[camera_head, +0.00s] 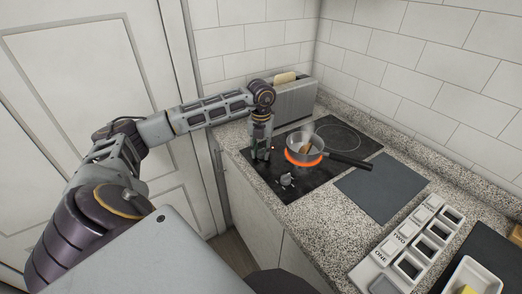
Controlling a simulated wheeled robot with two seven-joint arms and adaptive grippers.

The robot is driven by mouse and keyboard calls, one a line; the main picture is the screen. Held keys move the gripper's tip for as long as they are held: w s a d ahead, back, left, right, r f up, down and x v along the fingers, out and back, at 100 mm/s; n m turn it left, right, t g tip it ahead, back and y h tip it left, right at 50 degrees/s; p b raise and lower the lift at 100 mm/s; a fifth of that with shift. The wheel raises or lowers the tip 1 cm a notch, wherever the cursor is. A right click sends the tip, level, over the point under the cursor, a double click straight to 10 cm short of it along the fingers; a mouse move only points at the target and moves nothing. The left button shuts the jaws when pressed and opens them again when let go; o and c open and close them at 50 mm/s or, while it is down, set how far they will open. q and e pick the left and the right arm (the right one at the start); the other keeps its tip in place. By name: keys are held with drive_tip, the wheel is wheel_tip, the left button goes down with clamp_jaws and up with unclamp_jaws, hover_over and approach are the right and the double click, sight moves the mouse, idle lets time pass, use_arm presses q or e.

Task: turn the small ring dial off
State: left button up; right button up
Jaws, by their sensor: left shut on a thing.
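The black cooktop (330,128) has a ring glowing orange (306,163) under a steel saucepan (304,146). A larger, unlit ring outline (340,138) lies behind it. My left gripper (262,155) points down at the cooktop's left edge and is shut on a dial, which its fingers mostly hide. A second dial (286,180) stands free at the front of the cooktop, apart from the gripper. A small red light (274,148) shows beside the gripper. I cannot read any dial markings. My right gripper is out of view.
A toaster (296,101) with bread stands behind my left gripper. A labelled tray with compartments (386,251) lies at the front right. Granite counter (312,207) is bare in front of the cooktop.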

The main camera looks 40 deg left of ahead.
use_arm(q)
drive_tip(key=o, duration=1)
drive_tip(key=shift+r, duration=6)
